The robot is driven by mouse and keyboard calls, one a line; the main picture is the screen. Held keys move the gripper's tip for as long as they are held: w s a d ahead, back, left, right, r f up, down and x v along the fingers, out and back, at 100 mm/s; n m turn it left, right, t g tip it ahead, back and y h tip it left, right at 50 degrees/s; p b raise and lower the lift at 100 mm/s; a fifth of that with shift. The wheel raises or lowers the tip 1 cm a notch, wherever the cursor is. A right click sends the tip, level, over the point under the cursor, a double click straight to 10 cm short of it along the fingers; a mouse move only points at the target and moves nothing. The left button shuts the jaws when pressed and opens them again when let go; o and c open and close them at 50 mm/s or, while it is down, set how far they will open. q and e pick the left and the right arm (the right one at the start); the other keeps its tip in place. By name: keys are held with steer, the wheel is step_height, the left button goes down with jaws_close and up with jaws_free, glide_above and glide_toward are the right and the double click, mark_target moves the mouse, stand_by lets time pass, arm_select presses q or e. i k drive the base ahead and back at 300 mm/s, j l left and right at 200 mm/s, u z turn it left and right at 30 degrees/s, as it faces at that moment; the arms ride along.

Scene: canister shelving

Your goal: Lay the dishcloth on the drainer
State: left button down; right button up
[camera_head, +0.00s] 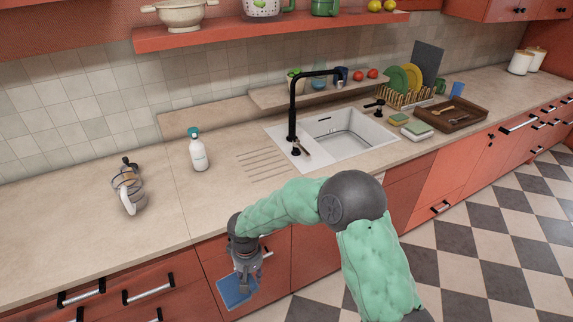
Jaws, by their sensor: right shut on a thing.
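A blue dishcloth (234,292) hangs low in front of the red drawer fronts, below the counter's front edge. My right gripper (245,280) is shut on it from above; the fingers cover part of the cloth. The grooved drainer (262,163) is set in the counter just left of the white sink (345,136), and its grooves look bare. The gripper and cloth are in front of and below the drainer. My left gripper is out of view.
A white spray bottle (199,152) stands left of the drainer, and a glass jug (128,190) farther left. A black tap (293,105) rises beside the sink. A dish rack (405,99) with plates and a brown tray (451,114) are at right. The front left counter is clear.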

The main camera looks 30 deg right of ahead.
mark_target(264, 170)
steer(key=i+j+z, duration=0.15)
steer(key=z, duration=0.3)
steer(key=i+j+z, duration=0.1)
steer(key=z, duration=0.35)
steer(key=j+z, duration=0.45)
steer(key=i+l, duration=0.05)
steer(key=l, duration=0.05)
